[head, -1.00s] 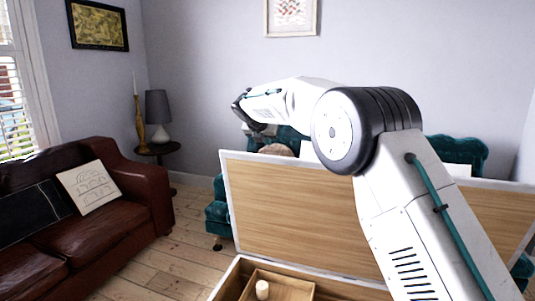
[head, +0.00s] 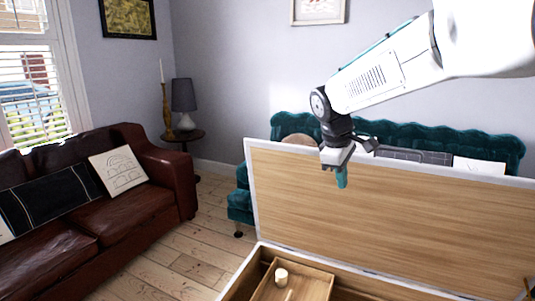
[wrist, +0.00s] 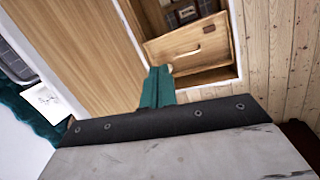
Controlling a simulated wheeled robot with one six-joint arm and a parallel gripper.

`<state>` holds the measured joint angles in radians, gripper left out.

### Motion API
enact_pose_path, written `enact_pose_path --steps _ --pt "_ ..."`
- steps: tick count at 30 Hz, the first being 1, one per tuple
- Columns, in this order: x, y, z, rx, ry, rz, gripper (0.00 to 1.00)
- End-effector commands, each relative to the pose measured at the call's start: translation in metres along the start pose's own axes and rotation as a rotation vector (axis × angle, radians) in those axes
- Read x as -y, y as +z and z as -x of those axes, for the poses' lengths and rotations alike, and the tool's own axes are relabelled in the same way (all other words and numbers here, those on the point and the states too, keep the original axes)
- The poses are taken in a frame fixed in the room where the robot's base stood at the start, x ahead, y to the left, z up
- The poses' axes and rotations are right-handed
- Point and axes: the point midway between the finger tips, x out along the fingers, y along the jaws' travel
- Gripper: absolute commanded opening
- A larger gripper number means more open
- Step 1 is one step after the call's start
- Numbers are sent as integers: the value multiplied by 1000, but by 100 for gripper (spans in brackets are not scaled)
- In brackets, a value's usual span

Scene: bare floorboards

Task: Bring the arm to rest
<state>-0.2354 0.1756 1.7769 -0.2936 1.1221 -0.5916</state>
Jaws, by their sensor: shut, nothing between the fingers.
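My gripper (head: 341,178) hangs from my white arm in the head view, with its teal fingertips pointing down. It is in front of the upright wooden lid of a box, above the box's opening. In the wrist view my gripper (wrist: 158,75) shows its teal fingers together, with nothing between them. The open wooden lid (head: 390,215) has a white edge and stands up behind the box. The box (head: 240,283) is cut off at the bottom of the head view.
A teal sofa (head: 240,205) stands behind the lid. A dark red sofa (head: 160,185) is at left, with a side table (head: 186,136) and lamp beyond. Bare floorboards (head: 180,262) lie between.

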Motion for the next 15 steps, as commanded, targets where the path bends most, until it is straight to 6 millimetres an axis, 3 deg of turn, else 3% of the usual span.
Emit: enact_pose_path --steps 1,6,15 --pt "18 28 6 2 -29 -94 0" --pt "82 106 14 25 -130 -411 0" --pt "195 215 10 41 -254 -813 0"
